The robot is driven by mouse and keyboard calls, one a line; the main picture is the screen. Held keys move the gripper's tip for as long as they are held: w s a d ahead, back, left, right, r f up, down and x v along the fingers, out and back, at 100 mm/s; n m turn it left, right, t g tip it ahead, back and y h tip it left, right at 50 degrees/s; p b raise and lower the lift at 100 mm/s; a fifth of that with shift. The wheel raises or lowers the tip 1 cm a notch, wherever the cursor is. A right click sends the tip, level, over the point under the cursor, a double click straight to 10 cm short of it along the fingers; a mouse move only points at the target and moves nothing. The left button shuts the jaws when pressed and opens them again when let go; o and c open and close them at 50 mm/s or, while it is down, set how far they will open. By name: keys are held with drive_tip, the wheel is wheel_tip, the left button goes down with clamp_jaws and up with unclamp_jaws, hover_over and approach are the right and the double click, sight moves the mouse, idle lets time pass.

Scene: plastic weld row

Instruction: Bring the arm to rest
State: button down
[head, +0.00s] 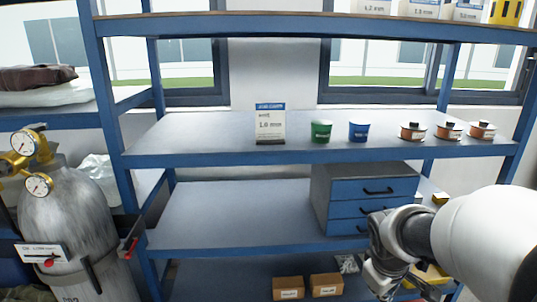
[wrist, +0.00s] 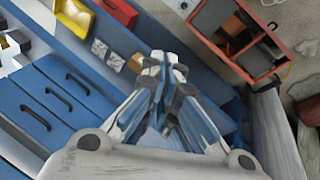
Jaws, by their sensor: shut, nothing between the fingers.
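My gripper (head: 384,290) is at the lower right in the head view, in front of the shelf rack and below the blue drawer unit (head: 346,203). In the wrist view my gripper (wrist: 162,62) points away from the camera with its fingers together and nothing between them. My white arm link enters from the right edge in the head view and hides part of the lower shelves.
A blue shelf rack (head: 224,156) carries a white box (head: 270,124), a green tub (head: 321,131), a blue tub (head: 358,131) and several spools. Two cardboard boxes (head: 288,288) sit low. A gas cylinder (head: 75,235) stands left. An orange-edged cart (wrist: 238,40) shows in the wrist view.

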drive_tip(key=s+a+r+m, duration=0.1)
drive_tip(key=s+a+r, duration=0.1)
drive_tip(key=s, duration=0.4)
drive_tip(key=s+a+r+m+y, duration=0.1)
drive_tip(key=s+a+r+m, duration=0.1)
drive_tip(key=s+a, duration=0.3)
drive_tip(key=s+a+r+m+t+y, duration=0.1)
drive_tip(key=s+a, duration=0.3)
drive_tip(key=s, duration=0.5)
drive_tip(key=shift+s+r+m+b, duration=0.15)
drive_tip(key=shift+r+m+b, duration=0.15)
drive_tip(key=shift+r+m, duration=0.4)
